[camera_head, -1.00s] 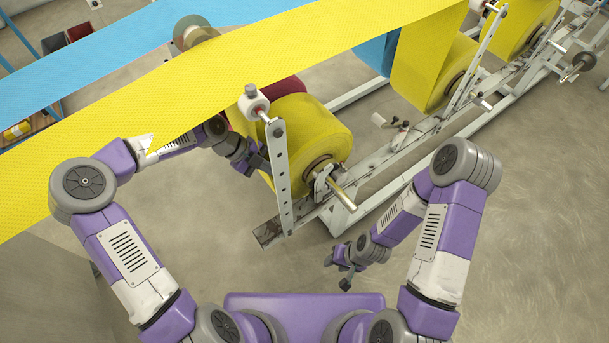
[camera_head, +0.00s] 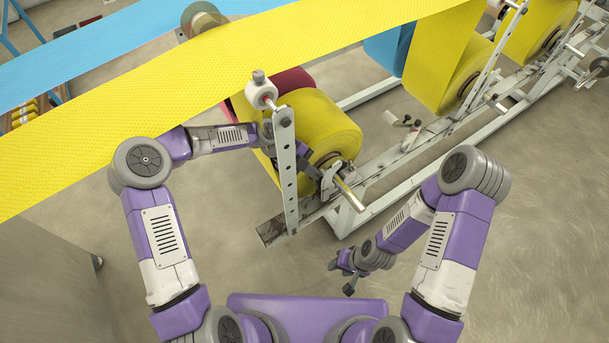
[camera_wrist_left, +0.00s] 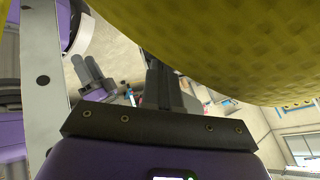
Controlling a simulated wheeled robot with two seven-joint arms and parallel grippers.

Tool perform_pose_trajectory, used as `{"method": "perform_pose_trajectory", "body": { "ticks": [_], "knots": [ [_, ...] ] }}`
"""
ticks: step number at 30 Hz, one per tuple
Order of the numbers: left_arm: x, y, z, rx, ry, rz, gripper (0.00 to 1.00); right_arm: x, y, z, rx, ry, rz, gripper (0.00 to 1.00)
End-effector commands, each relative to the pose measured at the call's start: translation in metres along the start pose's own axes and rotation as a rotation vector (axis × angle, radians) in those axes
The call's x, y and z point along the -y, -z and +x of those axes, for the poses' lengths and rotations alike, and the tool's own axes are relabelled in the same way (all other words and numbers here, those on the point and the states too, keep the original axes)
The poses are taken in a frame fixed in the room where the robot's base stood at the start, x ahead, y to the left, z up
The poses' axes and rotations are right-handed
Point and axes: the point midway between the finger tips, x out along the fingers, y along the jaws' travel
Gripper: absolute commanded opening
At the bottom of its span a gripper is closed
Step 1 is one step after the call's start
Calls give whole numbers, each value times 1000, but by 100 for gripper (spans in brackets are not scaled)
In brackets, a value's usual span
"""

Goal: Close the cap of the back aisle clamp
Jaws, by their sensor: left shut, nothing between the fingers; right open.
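A grey clamp (camera_head: 330,184) sits on the white frame rail, around the metal spindle (camera_head: 349,195) of the near yellow roll (camera_head: 318,128). Its cap is too small and partly covered to tell whether it is open or closed. My left gripper (camera_head: 313,172) is shut and empty, beside the roll's face and just left of the clamp, partly behind the perforated post. In the left wrist view its dark fingers (camera_wrist_left: 163,88) stand close under the yellow roll (camera_wrist_left: 225,45); the clamp is not clear there. My right gripper (camera_head: 343,277) is open and empty, low in front of the frame.
The white perforated post (camera_head: 289,185) stands close to my left wrist, and also in the left wrist view (camera_wrist_left: 42,80). A yellow web (camera_head: 150,95) passes above my left arm. Another small bracket (camera_head: 402,122) sits farther along the rail. The floor at right is clear.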

Motion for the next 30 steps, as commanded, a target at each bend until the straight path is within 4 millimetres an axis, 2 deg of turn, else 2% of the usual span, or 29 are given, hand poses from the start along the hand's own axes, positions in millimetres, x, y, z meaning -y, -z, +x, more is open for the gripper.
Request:
{"method": "perform_pose_trajectory", "body": {
  "ticks": [11, 19, 30],
  "knots": [
    [3, 0, 1, 0, 0, 0, 0, 0, 0, 1, 0, 0, 0, 43],
    [27, 4, 7, -1, -1, 0, 0, -4, 0, 10, 0, 0, 0, 43],
    [26, 5, 4, -1, -1, -1, 0, -3, 0, 8, 0, 0, 0, 43]
  ]
}}
